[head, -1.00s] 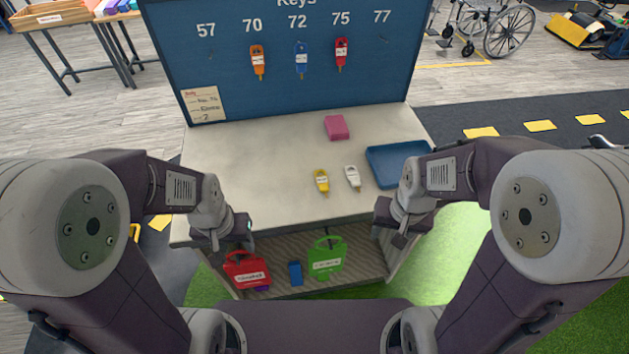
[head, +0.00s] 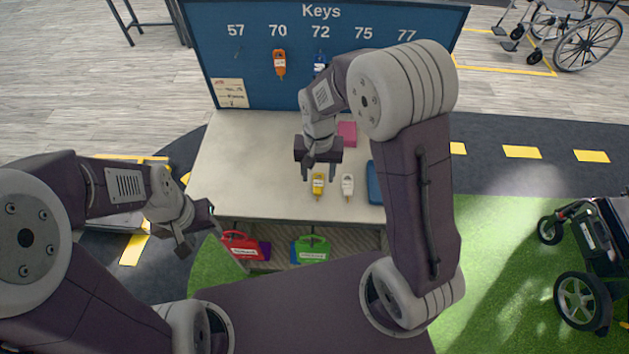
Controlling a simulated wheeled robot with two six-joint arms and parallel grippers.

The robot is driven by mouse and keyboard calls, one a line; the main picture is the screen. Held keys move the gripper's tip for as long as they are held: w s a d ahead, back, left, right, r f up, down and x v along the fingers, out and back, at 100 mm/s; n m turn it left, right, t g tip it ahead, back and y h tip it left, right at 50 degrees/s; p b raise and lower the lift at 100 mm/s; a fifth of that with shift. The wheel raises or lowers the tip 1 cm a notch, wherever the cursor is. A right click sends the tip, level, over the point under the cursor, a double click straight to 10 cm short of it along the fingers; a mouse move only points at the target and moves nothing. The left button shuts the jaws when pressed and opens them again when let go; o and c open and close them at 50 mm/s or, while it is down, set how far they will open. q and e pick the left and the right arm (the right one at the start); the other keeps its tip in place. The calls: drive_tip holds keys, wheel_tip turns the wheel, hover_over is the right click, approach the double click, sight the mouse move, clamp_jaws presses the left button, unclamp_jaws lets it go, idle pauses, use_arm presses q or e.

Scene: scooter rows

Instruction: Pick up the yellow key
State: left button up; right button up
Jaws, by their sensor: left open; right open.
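The yellow key (head: 318,184) lies on the pale counter (head: 240,165), near its front edge. My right gripper (head: 319,174) is open just above and behind the yellow key, with its fingers pointing down toward it. It holds nothing, and I cannot tell how high it is over the counter. My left gripper (head: 195,232) is open and empty, off the counter's front left corner. My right arm hides part of the board and the counter's right side.
A white key (head: 348,185) lies close to the right of the yellow one. A pink block (head: 347,132) and a blue tray (head: 375,184) are also on the counter. Red (head: 242,246) and green (head: 312,250) tagged items sit on the shelf below. A key board (head: 262,95) stands behind.

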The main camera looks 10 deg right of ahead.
sight(318, 192)
drive_tip(key=f, duration=0.3)
drive_tip(key=shift+d+f, duration=0.2)
drive_tip(key=shift+f, duration=0.15)
drive_tip(key=f, duration=0.3)
drive_tip(key=f+p, duration=0.1)
drive_tip(key=shift+w+a+f, duration=0.15)
drive_tip(key=shift+w+f, duration=0.1)
drive_tip(key=shift+f, duration=0.15)
drive_tip(key=shift+w+f, duration=0.1)
drive_tip(key=shift+f, duration=0.3)
clamp_jaws()
